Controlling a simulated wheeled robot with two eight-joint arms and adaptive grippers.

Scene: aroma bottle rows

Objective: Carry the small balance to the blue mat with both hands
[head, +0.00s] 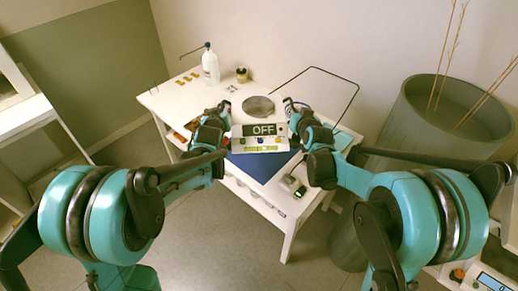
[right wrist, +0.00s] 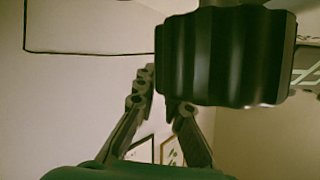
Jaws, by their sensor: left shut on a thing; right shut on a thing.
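The small balance (head: 263,130) is white, with a round grey pan and a display reading OFF. In the head view it is between my two grippers, level-looking. The blue mat (head: 262,168) shows on the white table just in front of and below it; the balance hides its far part. I cannot tell whether the balance touches the mat. My left gripper (head: 224,112) is shut on the balance's left side. My right gripper (head: 291,108) is shut on its right side. In the right wrist view the right gripper's fingers (right wrist: 162,100) show beside a dark ribbed block.
A white bottle (head: 210,68) and a small dark jar (head: 241,74) stand at the table's back left. Small orange pieces (head: 187,77) lie near the left edge. A small device with a green light (head: 299,192) is at the front right. A large grey-green planter (head: 440,120) stands to the right.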

